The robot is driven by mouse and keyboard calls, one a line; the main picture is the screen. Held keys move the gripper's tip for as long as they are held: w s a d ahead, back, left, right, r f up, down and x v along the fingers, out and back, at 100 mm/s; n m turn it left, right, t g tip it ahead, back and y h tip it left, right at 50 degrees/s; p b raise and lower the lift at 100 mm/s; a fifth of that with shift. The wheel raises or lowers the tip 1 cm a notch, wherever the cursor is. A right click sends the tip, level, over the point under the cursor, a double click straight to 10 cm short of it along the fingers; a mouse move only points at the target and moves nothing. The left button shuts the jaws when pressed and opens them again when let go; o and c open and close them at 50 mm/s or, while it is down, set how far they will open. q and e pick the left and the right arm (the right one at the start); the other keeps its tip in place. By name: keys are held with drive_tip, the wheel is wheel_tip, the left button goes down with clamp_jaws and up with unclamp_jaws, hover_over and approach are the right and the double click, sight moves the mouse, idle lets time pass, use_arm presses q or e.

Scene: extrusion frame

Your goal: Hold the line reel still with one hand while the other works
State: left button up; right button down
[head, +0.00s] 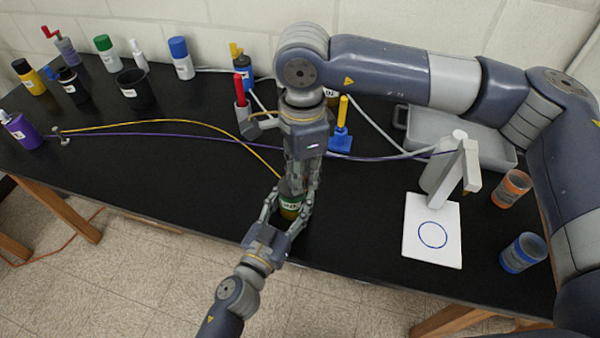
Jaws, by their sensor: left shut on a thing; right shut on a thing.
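A small round thing (290,206) with a dark green upper part, a yellowish lower part and a white label stands near the table's front edge; I take it for the line reel. Its top and sides are partly hidden by my grippers. My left gripper (288,208) reaches in from the front and is shut around its sides. My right gripper (296,184) points down from above and is shut at its top; the exact contact is hidden. A yellow line (180,123) runs from the left and ends close behind the reel.
A purple bottle (20,130) and several other bottles stand at the left and back. The left-centre table is clear except for cords.

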drive_tip(key=n, duration=0.2)
drive_tip(key=w+n, duration=0.1)
drive_tip(key=n, duration=0.1)
drive_tip(key=d+n, duration=0.1)
drive_tip(key=n, duration=0.1)
drive_tip(key=shift+w+d, duration=0.1)
drive_tip(key=shift+w, duration=0.1)
idle(0.5)
drive_tip(key=c, duration=1.5)
unclamp_jaws()
wheel_tip(320, 180, up, 12)
drive_tip(key=shift+r, duration=0.1)
